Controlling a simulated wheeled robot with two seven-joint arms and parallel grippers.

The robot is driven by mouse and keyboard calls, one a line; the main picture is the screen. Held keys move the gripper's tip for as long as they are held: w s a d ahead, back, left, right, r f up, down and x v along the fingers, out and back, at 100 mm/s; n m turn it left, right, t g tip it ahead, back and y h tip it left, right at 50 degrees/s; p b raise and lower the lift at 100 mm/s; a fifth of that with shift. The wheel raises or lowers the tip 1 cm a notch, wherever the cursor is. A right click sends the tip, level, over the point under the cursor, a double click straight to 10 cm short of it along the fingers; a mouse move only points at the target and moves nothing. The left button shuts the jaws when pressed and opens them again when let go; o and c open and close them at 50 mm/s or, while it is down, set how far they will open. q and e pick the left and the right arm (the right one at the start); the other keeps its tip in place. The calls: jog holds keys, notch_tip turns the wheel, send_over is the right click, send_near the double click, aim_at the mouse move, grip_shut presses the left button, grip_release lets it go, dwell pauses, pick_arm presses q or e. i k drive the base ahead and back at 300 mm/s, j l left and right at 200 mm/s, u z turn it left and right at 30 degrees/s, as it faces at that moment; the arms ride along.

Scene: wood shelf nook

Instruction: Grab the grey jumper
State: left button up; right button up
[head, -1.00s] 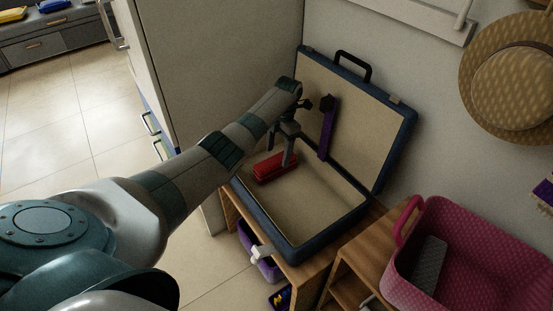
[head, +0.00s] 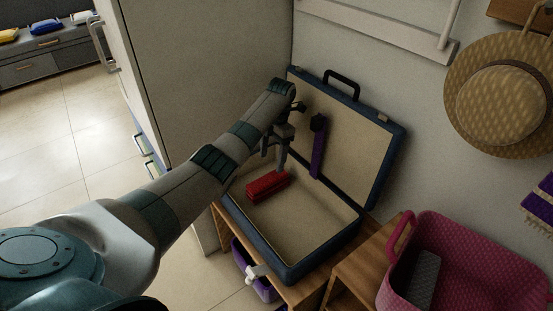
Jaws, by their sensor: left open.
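A grey folded cloth (head: 424,278), which may be the grey jumper, lies in the pink basket (head: 468,240) at the lower right in the head view. The basket's wall hides part of it. My left gripper (head: 274,160) is open, with its fingers pointing down over the open blue suitcase (head: 291,271). It is empty and well to the left of the basket. A red folded item (head: 267,186) lies in the suitcase below and close to the fingers, apart from them. My right gripper is not in view.
A purple strip-like item (head: 318,147) is at the suitcase's raised lid. A straw hat (head: 501,100) hangs on the wall at the right. A purple bin (head: 250,265) sits below the suitcase. A tall panel (head: 205,75) stands behind my left arm. The suitcase's right half is clear.

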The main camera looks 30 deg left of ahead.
aim_at(418, 289)
jog(key=k+j, duration=0.3)
jog(key=k, duration=0.15)
jog(key=k+j, duration=0.25)
jog(key=k, duration=0.2)
